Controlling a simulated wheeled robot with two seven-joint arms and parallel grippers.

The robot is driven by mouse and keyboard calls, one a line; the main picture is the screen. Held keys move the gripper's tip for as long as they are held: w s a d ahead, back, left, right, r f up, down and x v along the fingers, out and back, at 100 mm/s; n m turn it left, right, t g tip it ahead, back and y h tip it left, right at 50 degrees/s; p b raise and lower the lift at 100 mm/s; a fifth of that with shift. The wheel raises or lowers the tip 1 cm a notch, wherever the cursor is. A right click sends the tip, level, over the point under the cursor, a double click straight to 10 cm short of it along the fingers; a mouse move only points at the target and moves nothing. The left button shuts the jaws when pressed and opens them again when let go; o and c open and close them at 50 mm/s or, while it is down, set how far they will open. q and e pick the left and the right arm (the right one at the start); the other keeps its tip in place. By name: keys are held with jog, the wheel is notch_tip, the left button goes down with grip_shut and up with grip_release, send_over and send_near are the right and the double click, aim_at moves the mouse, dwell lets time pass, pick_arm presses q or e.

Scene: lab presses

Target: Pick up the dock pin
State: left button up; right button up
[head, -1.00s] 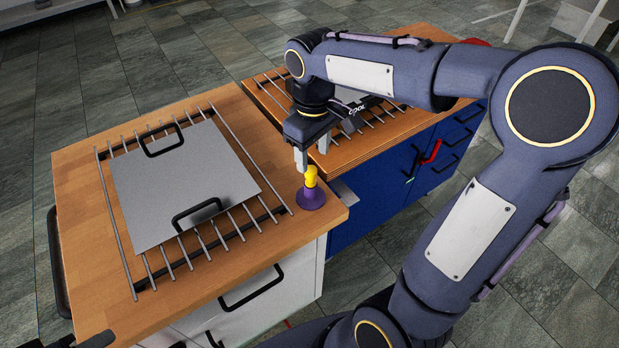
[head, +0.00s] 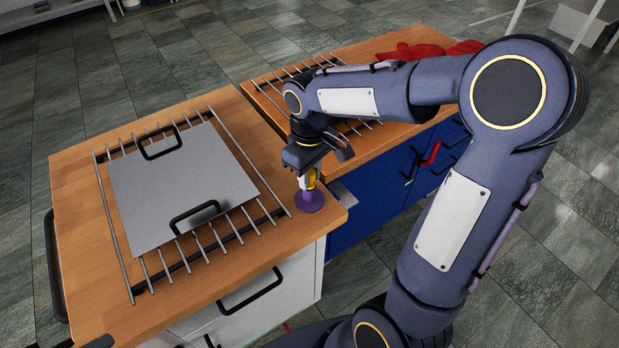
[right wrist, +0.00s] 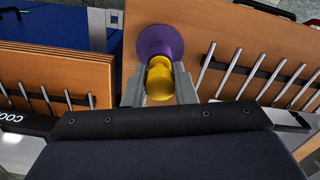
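The dock pin stands upright near the front right corner of the wooden cart top, with a yellow knob (right wrist: 160,80) and a round purple base (head: 310,201). The base also shows in the right wrist view (right wrist: 160,40). My right gripper (right wrist: 160,88) is down at the pin, with one grey finger on each side of the yellow knob. The fingers are very close to the knob; I cannot tell whether they press on it. In the head view, the fingers partly hide the knob. My left gripper does not show clearly.
A grey plate (head: 180,188) with two black handles lies on a rod rack left of the pin. A second wooden-topped cart with blue drawers (head: 372,190) stands close behind, bearing another rack and red things (head: 410,51).

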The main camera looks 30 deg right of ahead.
jog(key=c, duration=0.4)
jog(key=shift+c, duration=0.2)
jog(key=shift+r, duration=0.1)
jog(key=shift+r+p, duration=0.55)
jog(key=shift+p, duration=0.05)
notch_tip(320, 180, up, 3)
jog(key=shift+f+p, duration=0.2)
jog(key=shift+p, duration=0.9)
jog(key=s+a+r+p, duration=0.6)
jog(key=s+a+r, duration=0.2)
jog(key=a, duration=0.3)
jog(key=shift+a+r, duration=0.3)
jog(key=shift+r, duration=0.25)
